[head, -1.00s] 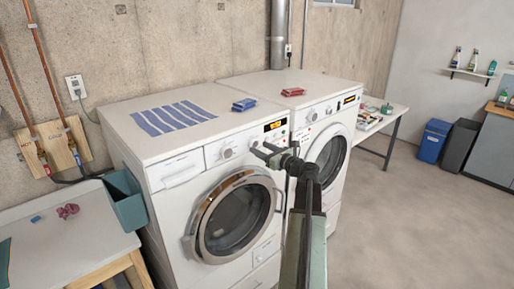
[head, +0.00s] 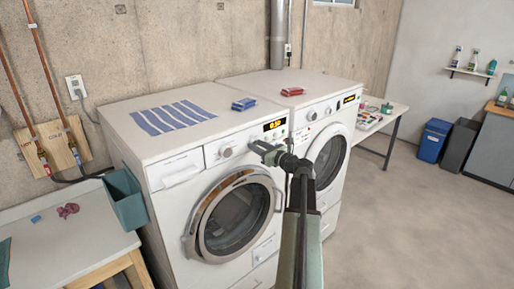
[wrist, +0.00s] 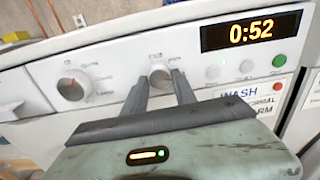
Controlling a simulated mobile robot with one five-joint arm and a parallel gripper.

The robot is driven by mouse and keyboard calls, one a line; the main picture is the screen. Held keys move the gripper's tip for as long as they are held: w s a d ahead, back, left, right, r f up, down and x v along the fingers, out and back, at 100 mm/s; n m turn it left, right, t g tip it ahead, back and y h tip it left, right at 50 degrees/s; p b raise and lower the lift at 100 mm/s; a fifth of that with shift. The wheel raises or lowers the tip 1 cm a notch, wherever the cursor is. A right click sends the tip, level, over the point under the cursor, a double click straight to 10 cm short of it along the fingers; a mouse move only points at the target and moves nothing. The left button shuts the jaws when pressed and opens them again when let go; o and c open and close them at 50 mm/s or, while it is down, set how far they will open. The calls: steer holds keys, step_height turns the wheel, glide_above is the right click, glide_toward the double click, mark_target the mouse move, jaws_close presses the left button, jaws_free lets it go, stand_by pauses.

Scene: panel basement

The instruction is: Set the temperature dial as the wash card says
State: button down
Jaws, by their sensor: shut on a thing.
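The left white washer (head: 175,200) has a control panel with two dials. The smaller dial (wrist: 160,72), the temperature dial as far as I can tell, sits between my fingers. My gripper (wrist: 160,82) is shut on it; it also shows at the panel in the head view (head: 260,147). The dial's printed labels and pointer are too small to read. The wash card (wrist: 250,103) is right of my fingers, partly hidden by my gripper; it shows "WASH", part of "NORMAL" and part of "WARM".
An orange display (wrist: 251,30) reads 0:52, with a green button (wrist: 279,61) and a red button (wrist: 278,87) below it. A second white machine (head: 335,145) stands at right. A striped cloth (head: 172,116) and a blue item (head: 244,104) lie on top.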

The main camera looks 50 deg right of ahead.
steer(key=n, duration=0.5)
steer(key=shift+r, duration=0.15)
steer(key=shift+w+d+n, duration=0.1)
steer(key=shift+n, duration=2.1)
steer(key=c, duration=1)
jaws_free()
